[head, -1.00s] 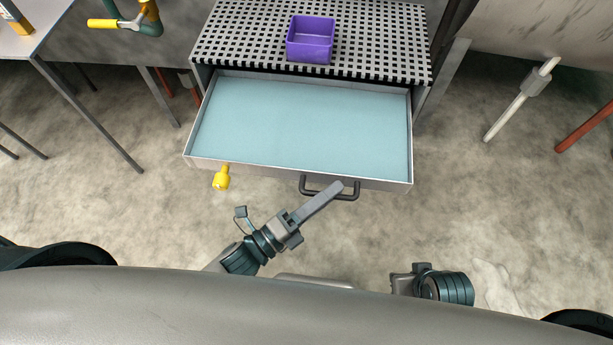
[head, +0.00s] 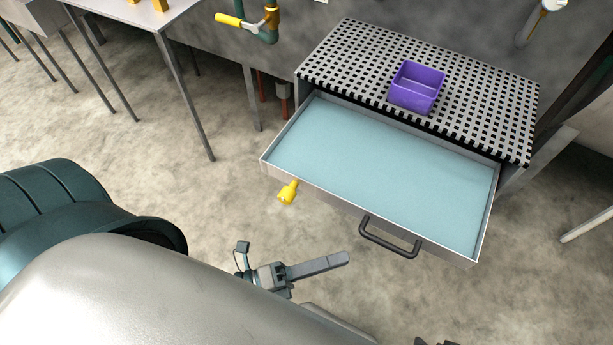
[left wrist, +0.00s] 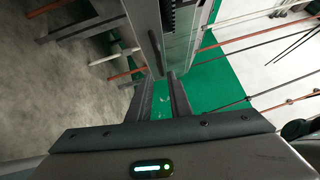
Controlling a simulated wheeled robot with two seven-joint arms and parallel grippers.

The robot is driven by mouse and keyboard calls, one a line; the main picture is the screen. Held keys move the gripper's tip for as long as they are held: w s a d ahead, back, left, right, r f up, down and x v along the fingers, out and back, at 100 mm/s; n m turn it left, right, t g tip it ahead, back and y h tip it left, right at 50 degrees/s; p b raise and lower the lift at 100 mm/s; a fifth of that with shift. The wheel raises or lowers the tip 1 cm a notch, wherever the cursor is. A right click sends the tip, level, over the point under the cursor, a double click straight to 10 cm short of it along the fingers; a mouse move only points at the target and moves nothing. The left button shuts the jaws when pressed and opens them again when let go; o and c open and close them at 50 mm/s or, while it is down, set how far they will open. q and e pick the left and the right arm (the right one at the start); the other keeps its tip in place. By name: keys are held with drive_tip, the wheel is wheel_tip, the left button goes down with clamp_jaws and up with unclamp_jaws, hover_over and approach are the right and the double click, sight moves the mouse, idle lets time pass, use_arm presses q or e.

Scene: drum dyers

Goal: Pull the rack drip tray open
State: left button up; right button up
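The rack drip tray (head: 281,174) is a shallow metal drawer with a pale blue inside. It stands well out from under the perforated rack top (head: 350,62). Its dark bar handle (head: 390,248) is on the front wall. My left gripper (head: 345,258) is in front of the tray, left of the handle, and appears clear of it. The head view shows its fingers edge-on. In the left wrist view the two fingers (left wrist: 166,85) are apart with nothing between them. Only a sliver of what looks like my right gripper shows at the bottom edge; its fingers are hidden.
A purple bin (head: 416,88) stands on the rack top. A yellow fitting (head: 288,192) shows by the tray's left front. A table (head: 150,20) and a pipe with a yellow valve handle (head: 229,19) are at the upper left. The floor before the tray is bare.

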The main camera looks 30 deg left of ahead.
use_arm(q)
drive_tip(key=v, duration=0.5)
drive_tip(key=shift+s+a, duration=0.2)
drive_tip(key=shift+a, duration=0.1)
